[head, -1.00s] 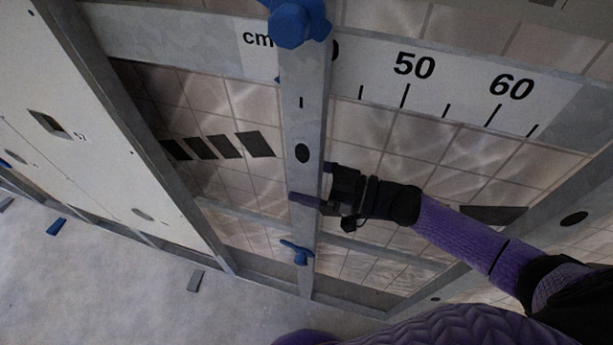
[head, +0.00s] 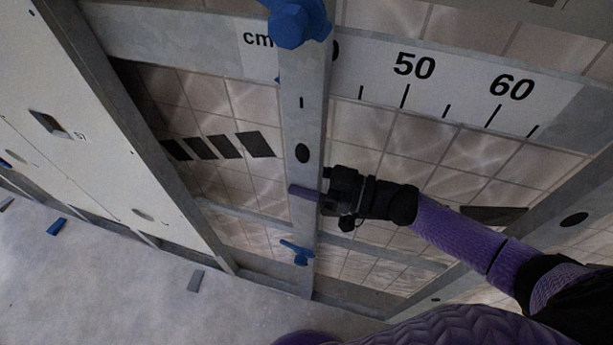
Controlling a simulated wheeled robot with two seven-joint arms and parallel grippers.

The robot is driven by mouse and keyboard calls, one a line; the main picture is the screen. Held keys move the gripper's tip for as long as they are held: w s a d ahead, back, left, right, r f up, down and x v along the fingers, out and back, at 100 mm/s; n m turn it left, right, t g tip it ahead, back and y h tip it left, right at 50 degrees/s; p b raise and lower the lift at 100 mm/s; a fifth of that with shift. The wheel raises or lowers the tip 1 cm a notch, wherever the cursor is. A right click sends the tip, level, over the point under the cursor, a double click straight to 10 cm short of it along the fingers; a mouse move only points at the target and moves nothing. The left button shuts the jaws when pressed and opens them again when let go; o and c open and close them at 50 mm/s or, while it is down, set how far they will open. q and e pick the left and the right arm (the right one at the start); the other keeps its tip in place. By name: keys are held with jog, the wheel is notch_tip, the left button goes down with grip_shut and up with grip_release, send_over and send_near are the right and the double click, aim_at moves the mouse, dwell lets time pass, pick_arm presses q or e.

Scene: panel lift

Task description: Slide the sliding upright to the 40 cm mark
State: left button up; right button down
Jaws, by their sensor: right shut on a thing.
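The sliding upright (head: 304,120) is a grey metal bar that runs from the top of the head view down to the lower rail. It crosses the white centimetre scale (head: 430,80) between "cm" and 50, covering most of the number there; only the edge of a digit shows. A blue knob (head: 296,22) sits at its top and a blue wing clamp (head: 297,252) near its foot. My right gripper (head: 318,193) is shut on the upright, with one finger showing on its left side and the black body on its right. My left gripper is not in view.
A white panel (head: 80,150) in a grey frame stands at left. Dark slanted plates (head: 225,147) show behind the upright. Small blue (head: 56,226) and grey (head: 195,281) pieces lie on the pale floor. Scale numbers 50 and 60 are to the right.

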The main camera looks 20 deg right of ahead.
aim_at(323, 145)
jog(key=shift+s+d, duration=0.25)
jog(key=shift+d, duration=0.05)
jog(key=p+v, duration=0.1)
jog(key=v, duration=0.3)
jog(key=shift+s+d, duration=0.25)
jog(key=shift+d, duration=0.1)
jog(key=shift+c, duration=0.8)
grip_release()
notch_tip(323, 145, up, 10)
jog(key=p, duration=0.5)
